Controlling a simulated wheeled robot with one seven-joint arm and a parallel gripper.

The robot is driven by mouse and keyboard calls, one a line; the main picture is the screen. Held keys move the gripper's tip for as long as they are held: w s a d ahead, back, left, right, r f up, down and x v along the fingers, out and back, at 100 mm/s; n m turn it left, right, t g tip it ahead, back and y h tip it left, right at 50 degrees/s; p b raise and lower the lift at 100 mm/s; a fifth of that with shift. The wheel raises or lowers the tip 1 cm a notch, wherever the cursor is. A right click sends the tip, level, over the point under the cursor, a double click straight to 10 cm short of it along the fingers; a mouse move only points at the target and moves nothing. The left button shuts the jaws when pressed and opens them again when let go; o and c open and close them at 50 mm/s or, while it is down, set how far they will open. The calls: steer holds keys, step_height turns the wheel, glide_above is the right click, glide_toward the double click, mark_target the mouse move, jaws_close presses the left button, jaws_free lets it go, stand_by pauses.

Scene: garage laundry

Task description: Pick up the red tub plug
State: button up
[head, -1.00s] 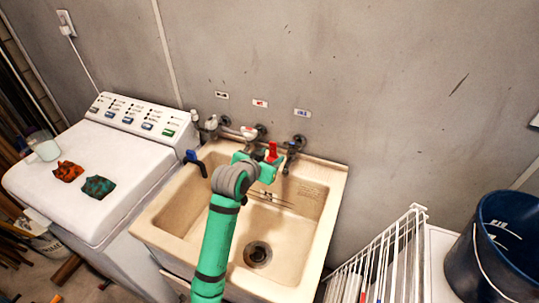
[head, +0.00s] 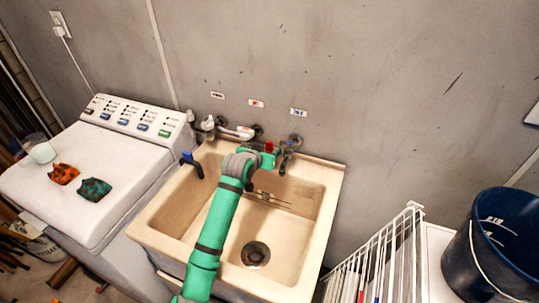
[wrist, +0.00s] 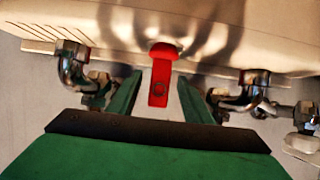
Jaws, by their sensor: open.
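The red tub plug (wrist: 160,82) shows in the wrist view as a rounded end at the sink's rim with a flat tab hanging between my fingers. In the head view only a small red part of the plug (head: 269,146) shows at the sink's back ledge, behind my gripper. My gripper (wrist: 160,100) is open, one green finger on each side of the tab, with visible gaps. In the head view my gripper (head: 266,159) is over the back of the sink and partly hides the plug.
Faucets (head: 289,147) stand close on both sides of my gripper. The beige sink basin (head: 300,215) is empty around its drain (head: 255,254). A washer (head: 75,165) with two cloths stands left. A white wire rack (head: 385,250) and dark blue bucket (head: 490,245) are right.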

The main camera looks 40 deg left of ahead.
steer(key=shift+w+a+f, duration=0.15)
steer(key=shift+w+f, duration=0.2)
steer(key=shift+w, duration=0.25)
steer(key=c, duration=1.1)
steer(key=shift+c, duration=0.2)
steer(key=shift+s+r, duration=0.2)
steer(key=shift+r, duration=0.3)
step_height(320, 180, up, 6)
steer(key=shift+r, duration=0.25)
steer(key=s+d, duration=0.2)
steer(key=s, duration=0.7)
steer(key=s+d, duration=0.2)
steer(key=s, duration=0.8)
steer(key=shift+d+f, duration=0.2)
steer(key=shift+d, duration=0.2)
